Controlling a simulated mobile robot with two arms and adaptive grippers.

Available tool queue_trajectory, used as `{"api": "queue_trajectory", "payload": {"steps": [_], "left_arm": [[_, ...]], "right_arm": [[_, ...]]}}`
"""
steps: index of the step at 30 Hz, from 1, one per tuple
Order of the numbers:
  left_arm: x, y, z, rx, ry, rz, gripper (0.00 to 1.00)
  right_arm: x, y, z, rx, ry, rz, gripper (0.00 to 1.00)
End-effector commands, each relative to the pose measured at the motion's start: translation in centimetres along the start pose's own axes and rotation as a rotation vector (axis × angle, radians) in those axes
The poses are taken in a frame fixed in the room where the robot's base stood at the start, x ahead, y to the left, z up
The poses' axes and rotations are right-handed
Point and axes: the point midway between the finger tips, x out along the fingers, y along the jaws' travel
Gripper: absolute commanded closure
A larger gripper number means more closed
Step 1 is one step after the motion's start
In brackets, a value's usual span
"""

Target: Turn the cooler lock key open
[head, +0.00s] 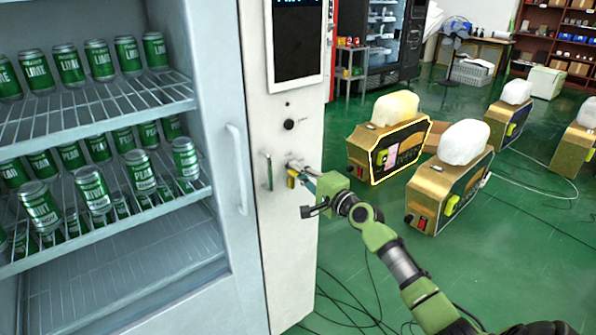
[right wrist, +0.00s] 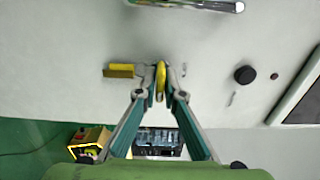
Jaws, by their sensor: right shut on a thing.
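The cooler (head: 225,170) stands at the left with its grey door frame and a white front panel (head: 290,230). My right gripper (head: 300,173) reaches in from the right to the panel, below the round black knob. In the right wrist view the fingertips of my right gripper (right wrist: 161,82) are closed on a yellow key (right wrist: 161,77), held close to the panel. A second yellow piece (right wrist: 120,71) lies just left of the fingertips; I cannot tell whether it joins the key. The fingers hide the lock opening. My left gripper is out of view.
A metal handle (head: 267,171) is on the panel left of my gripper, and a long grey door handle (head: 238,168) is further left. A black knob (head: 289,124) and a screen (head: 298,40) are above. Gold machines (head: 380,155) stand on the green floor at the right.

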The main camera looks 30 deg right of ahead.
Motion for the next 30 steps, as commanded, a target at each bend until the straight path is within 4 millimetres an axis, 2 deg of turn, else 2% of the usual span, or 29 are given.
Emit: {"api": "queue_trajectory", "payload": {"steps": [5, 6, 8, 20, 25, 30], "left_arm": [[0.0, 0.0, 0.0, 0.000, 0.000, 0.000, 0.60], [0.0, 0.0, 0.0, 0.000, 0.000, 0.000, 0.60], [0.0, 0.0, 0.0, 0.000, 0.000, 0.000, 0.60], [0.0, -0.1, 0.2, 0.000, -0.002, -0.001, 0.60], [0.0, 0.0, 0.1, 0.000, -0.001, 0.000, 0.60], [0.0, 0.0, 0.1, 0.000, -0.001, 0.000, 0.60]], "right_arm": [[0.0, 0.0, -0.1, 0.000, 0.001, -0.001, 1.00], [0.0, 0.0, -0.1, 0.000, 0.001, -0.001, 0.89], [0.0, 0.0, -0.1, -0.001, 0.001, -0.001, 0.76], [-0.3, 0.1, 0.0, -0.002, 0.001, 0.001, 0.76], [-2.0, 0.1, 0.0, -0.003, 0.000, 0.001, 0.76], [-5.0, 0.2, 0.0, -0.003, 0.001, 0.002, 0.76]]}}
